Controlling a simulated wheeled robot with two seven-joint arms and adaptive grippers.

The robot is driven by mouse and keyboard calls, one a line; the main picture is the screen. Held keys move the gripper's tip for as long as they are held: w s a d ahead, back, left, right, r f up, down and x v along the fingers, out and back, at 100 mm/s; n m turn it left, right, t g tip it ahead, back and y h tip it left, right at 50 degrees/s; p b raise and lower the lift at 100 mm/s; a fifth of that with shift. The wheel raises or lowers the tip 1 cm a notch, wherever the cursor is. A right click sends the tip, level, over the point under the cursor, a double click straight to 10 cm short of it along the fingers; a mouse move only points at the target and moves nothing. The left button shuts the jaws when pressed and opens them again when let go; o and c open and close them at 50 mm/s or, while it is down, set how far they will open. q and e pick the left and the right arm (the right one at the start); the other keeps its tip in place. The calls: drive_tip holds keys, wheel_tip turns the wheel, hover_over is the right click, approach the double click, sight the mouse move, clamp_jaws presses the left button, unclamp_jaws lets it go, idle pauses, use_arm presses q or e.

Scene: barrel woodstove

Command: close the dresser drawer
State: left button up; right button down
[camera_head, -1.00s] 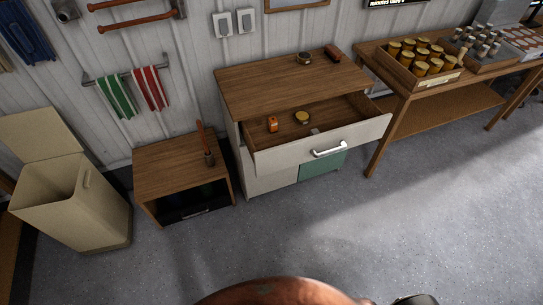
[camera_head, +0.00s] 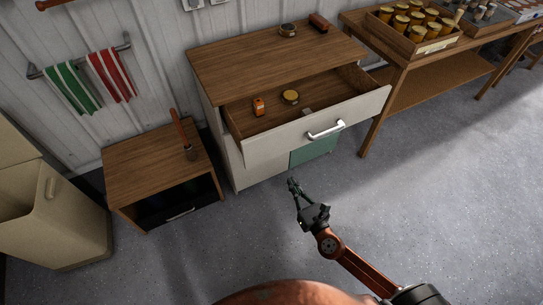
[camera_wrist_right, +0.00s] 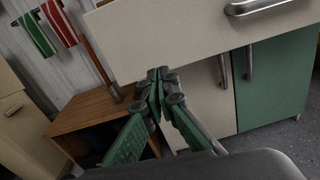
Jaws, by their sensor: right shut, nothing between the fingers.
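The dresser (camera_head: 270,52) has a wooden top and white front. Its top drawer (camera_head: 290,140) is pulled out, with a silver handle (camera_head: 325,130) on its front. Inside lie an orange item (camera_head: 258,107), a round yellow-lidded tin (camera_head: 291,97) and a small pale item. My right gripper (camera_head: 292,184) is shut and empty, in front of the dresser and below the drawer front in the head view. In the right wrist view the gripper (camera_wrist_right: 158,75) shows shut fingers, with the drawer front (camera_wrist_right: 180,35) above and beyond them. My left gripper is not in view.
A low wooden cabinet (camera_head: 150,160) with a brush-like tool stands left of the dresser, and a beige bin (camera_head: 55,215) stands further left. A wooden table (camera_head: 420,85) with jars stands to the right. The grey floor in front is clear.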

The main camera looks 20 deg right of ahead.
drive_tip(key=a+r+n, duration=0.1)
drive_tip(key=r, duration=0.1)
approach(269, 149)
drive_tip(key=shift+t+y, duration=0.3)
drive_tip(key=w, duration=0.7)
drive_tip(key=shift+a+f, duration=0.1)
drive_tip(key=shift+f, duration=0.25)
